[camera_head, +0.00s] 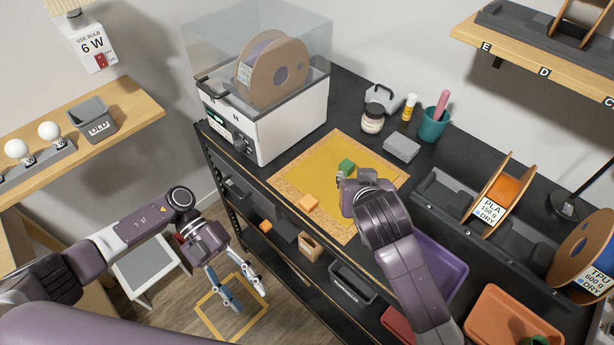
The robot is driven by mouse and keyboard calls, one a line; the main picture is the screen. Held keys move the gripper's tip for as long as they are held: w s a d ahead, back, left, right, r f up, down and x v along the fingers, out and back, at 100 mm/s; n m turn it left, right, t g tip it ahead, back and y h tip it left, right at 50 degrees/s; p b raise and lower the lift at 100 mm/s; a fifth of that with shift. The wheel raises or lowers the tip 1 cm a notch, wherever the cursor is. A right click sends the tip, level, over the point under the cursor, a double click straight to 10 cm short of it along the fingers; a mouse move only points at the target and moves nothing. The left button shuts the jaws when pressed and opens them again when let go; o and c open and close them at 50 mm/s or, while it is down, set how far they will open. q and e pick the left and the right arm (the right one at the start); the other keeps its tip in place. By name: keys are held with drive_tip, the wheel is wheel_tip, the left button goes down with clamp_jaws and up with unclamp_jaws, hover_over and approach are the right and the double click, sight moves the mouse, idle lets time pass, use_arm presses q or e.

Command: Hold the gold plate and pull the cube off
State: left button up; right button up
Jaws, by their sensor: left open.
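The gold plate (322,168) lies flat on a speckled tan mat (281,182) on the black workbench. A green cube (347,165) sits on the plate near its middle. My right gripper (343,178) is low over the plate, right at the near side of the green cube. Its wrist hides most of its fingers, and I cannot tell whether it touches the cube. My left gripper (241,296) is open and empty, hanging in front of the bench, away from the plate.
A grey box (401,147), jars and a teal cup (433,125) stand behind right. Spools, a purple tray (444,262) and an orange tray (505,318) lie to the right. The mat's left part is clear.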

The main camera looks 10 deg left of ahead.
use_arm(q)
drive_tip(key=w+r+m+y, duration=0.3)
drive_tip(key=m+y, duration=0.1)
use_arm(e)
drive_tip(key=shift+w+f, duration=0.1)
use_arm(q)
wheel_tip(320, 180, up, 14)
drive_tip(key=f+m+t+y, duration=0.1)
drive_tip(key=m+t+y, duration=0.5)
drive_tip(key=m+t, duration=0.15)
hover_over(307, 202)
drive_tip(key=shift+d+r+n, duration=0.1)
drive_tip(key=shift+r+n, duration=0.15)
drive_tip(key=shift+n, duration=0.1)
drive_tip(key=shift+f, duration=3.75)
